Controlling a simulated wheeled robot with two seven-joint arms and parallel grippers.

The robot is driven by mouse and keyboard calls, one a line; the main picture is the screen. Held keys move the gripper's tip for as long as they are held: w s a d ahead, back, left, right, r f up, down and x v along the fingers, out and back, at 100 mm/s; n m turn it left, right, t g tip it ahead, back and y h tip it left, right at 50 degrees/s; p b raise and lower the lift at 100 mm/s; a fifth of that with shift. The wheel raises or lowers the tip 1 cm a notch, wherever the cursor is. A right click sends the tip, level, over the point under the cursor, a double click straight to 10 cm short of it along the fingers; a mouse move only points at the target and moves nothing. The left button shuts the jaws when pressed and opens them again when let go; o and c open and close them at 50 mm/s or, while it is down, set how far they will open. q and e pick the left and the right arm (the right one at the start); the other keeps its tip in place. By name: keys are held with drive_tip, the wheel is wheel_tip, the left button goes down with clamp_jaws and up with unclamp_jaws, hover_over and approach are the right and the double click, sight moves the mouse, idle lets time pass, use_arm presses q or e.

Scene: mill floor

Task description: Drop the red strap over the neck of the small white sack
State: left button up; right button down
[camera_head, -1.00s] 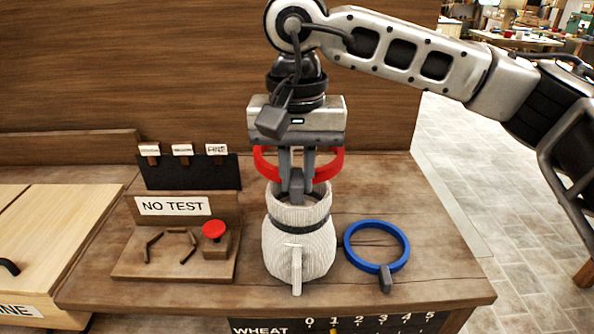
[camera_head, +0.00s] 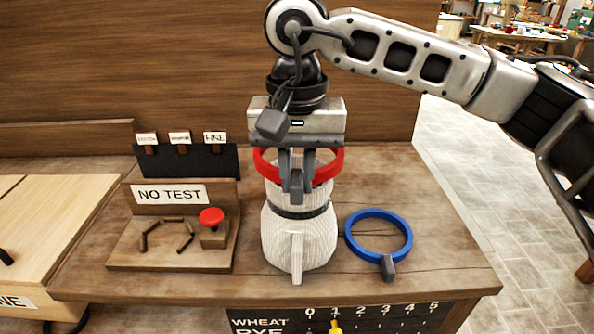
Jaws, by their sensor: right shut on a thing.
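The small white sack (camera_head: 318,238) stands upright on the wooden table, with a dark band around it below its open neck. My right gripper (camera_head: 297,190) points down over the sack's neck and is shut on a grey tab of the red strap (camera_head: 333,168). The red strap is a ring held roughly level at the height of the neck's top. The neck seems to lie inside or just under the ring; the fingers hide part of this. My left gripper is not in view.
A blue strap (camera_head: 404,238) with a grey tab lies on the table (camera_head: 440,262) right of the sack. A wooden stand with a "NO TEST" sign (camera_head: 168,193) and a red button (camera_head: 211,217) is on the left. A wheat chart (camera_head: 290,322) hangs in front.

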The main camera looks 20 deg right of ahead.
drive_tip(key=shift+f, duration=0.4)
drive_tip(key=shift+f+b, duration=0.45)
drive_tip(key=shift+b, duration=0.15)
drive_tip(key=shift+f+b, duration=0.5)
drive_tip(key=shift+f, duration=0.1)
drive_tip(key=shift+f+b, duration=0.4)
drive_tip(key=shift+f, duration=0.05)
drive_tip(key=shift+f+b, duration=0.5)
drive_tip(key=shift+f, duration=0.05)
drive_tip(key=shift+f+b, duration=0.5)
drive_tip(key=shift+f, duration=0.1)
drive_tip(key=shift+f+b, duration=0.35)
drive_tip(key=shift+f, duration=0.05)
drive_tip(key=shift+f+b, duration=0.5)
drive_tip(key=shift+f, duration=0.1)
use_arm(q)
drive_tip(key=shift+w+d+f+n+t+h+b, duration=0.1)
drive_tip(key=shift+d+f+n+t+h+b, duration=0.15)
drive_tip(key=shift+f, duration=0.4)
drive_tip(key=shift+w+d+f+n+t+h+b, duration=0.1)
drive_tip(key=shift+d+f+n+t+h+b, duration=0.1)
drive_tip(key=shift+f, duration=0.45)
use_arm(e)
drive_tip(key=shift+f, duration=0.5)
